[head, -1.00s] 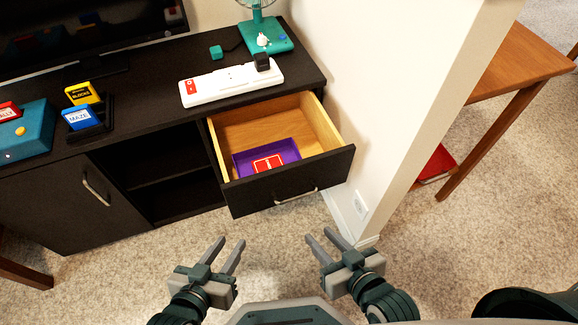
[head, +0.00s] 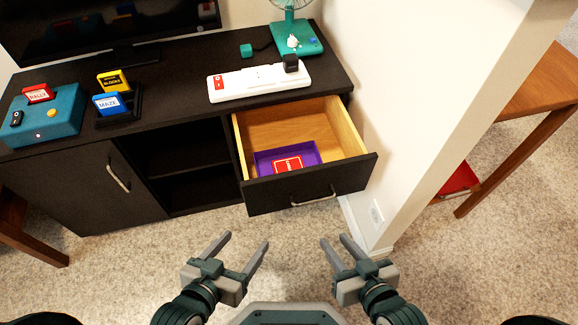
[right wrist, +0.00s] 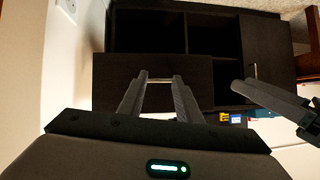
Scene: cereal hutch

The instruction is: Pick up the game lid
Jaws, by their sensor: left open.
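A purple open-topped tray (head: 309,152) lies in the pulled-out drawer, toward its front. A flat red piece with white markings (head: 288,164) lies in the tray. I cannot tell for sure which of these is the game lid. My left gripper (head: 246,240) is open and empty, over the carpet in front of the cabinet. My right gripper (head: 333,239) is open and empty, below and in front of the drawer. Its fingers also show in the right wrist view (right wrist: 159,82), pointing toward the drawer front. Neither gripper touches the tray.
The open drawer (head: 352,178) juts out from the dark cabinet beside a white wall (head: 400,120). On the cabinet top are a white power strip (head: 258,82), a teal fan base (head: 310,42), a teal console (head: 62,120) and game cartridges (head: 108,103). Carpet lies clear in front.

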